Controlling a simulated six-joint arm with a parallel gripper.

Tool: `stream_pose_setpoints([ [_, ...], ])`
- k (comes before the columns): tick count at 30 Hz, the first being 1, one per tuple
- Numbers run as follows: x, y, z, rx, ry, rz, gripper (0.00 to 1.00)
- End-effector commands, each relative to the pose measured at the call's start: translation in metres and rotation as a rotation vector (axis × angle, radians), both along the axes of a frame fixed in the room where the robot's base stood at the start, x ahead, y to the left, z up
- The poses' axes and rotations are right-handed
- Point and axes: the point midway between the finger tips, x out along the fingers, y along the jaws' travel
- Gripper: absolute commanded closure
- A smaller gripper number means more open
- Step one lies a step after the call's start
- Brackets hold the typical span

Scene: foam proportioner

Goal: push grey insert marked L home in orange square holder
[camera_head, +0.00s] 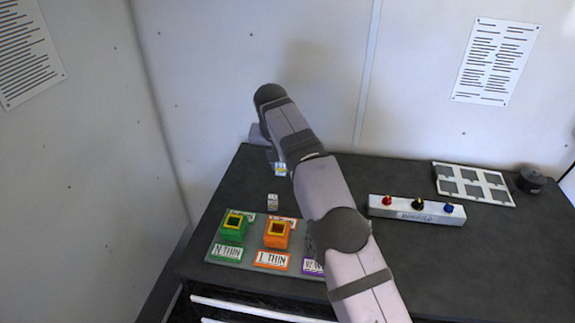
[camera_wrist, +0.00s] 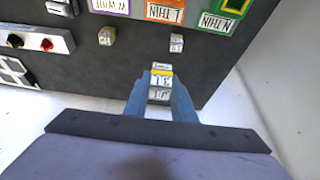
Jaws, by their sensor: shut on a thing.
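My gripper (camera_wrist: 161,78) is shut on a small grey insert (camera_wrist: 159,84) with a yellow band and white labels; the marks are too small to read surely. In the head view the held insert (camera_head: 280,171) shows beneath my wrist, behind the holder board. The orange square holder (camera_head: 277,236) stands on the board with a yellow-rimmed square opening facing up. Its plate (camera_head: 272,261) reads like "L THIN"; the plate also shows at the top of the wrist view (camera_wrist: 165,12). The held insert is apart from the holder.
A green holder (camera_head: 233,228) stands left of the orange one. My arm hides the board's right part. A loose grey block (camera_head: 272,202) stands behind the board; another (camera_wrist: 107,36) shows in the wrist view. A connector bar (camera_head: 417,210) and slotted tray (camera_head: 473,184) lie to the right.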

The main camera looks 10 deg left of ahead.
Motion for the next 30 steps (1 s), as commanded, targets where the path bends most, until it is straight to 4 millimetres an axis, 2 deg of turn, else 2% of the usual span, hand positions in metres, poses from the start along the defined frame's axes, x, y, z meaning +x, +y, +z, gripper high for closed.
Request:
stream_pose_setpoints([
  [10, -0.019, 0.009, 0.014, 0.0, -0.001, 0.03, 1.0],
  [18, -0.052, 0.015, 0.022, 0.0, -0.001, 0.078, 1.0],
  [23, -0.073, 0.011, 0.01, -0.001, 0.0, 0.092, 1.0],
  [30, -0.096, -0.006, -0.029, -0.001, 0.0, 0.075, 1.0],
])
